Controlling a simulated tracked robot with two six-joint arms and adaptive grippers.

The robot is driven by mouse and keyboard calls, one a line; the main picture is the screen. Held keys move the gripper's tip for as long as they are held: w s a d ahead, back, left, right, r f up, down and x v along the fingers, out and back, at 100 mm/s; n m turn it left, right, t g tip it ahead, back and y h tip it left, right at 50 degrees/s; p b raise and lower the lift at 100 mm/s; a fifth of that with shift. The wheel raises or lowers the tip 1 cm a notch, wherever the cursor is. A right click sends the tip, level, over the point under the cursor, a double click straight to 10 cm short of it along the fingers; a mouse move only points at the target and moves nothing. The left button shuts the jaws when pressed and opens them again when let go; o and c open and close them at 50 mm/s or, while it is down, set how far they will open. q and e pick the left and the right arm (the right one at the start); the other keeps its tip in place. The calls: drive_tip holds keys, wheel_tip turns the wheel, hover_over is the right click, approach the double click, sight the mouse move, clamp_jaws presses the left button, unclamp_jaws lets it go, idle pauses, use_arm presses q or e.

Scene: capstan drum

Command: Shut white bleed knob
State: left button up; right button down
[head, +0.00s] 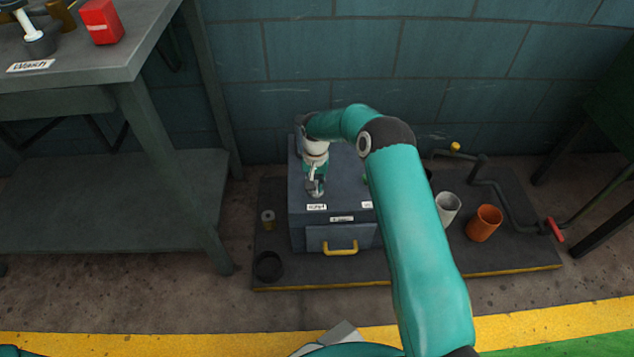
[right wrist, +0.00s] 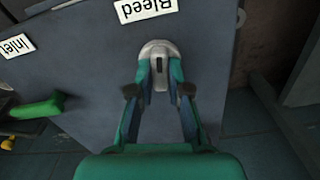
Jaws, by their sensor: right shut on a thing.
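The white bleed knob (right wrist: 158,49) is a pale rounded knob with a dark slot, in the right wrist view. It sits on the blue-grey box just by the label reading "Bleed" (right wrist: 148,9). My right gripper (right wrist: 160,84) is shut on the knob, with one finger on each side of it. In the head view my right gripper (head: 315,188) points down on the top of the box (head: 299,215), at its left part, and the knob is hidden there. My left gripper is not in view.
A green handle (right wrist: 38,108) and an "Inlet" label (right wrist: 14,46) are on the same box. A yellow drawer handle (head: 341,247) is on its front. Grey (head: 447,207) and orange (head: 485,222) cups stand right of the box. A workbench (head: 120,75) stands left.

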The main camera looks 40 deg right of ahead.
sight(316, 185)
drive_tip(key=shift+s+a+f+n, duration=0.1)
drive_tip(key=shift+s+n, duration=0.05)
drive_tip(key=shift+n, duration=0.4)
drive_tip(key=shift+s+a+f+n, duration=0.1)
drive_tip(key=shift+s+n, duration=0.05)
drive_tip(key=shift+n, duration=0.4)
drive_tip(key=c, duration=1.1)
unclamp_jaws()
drive_tip(key=shift+w+d+r, duration=0.1)
drive_tip(key=shift+r, duration=0.05)
drive_tip(key=shift+w+r, duration=0.1)
drive_tip(key=shift+r, duration=0.1)
wheel_tip(316, 185, up, 12)
drive_tip(key=shift+f, duration=0.25)
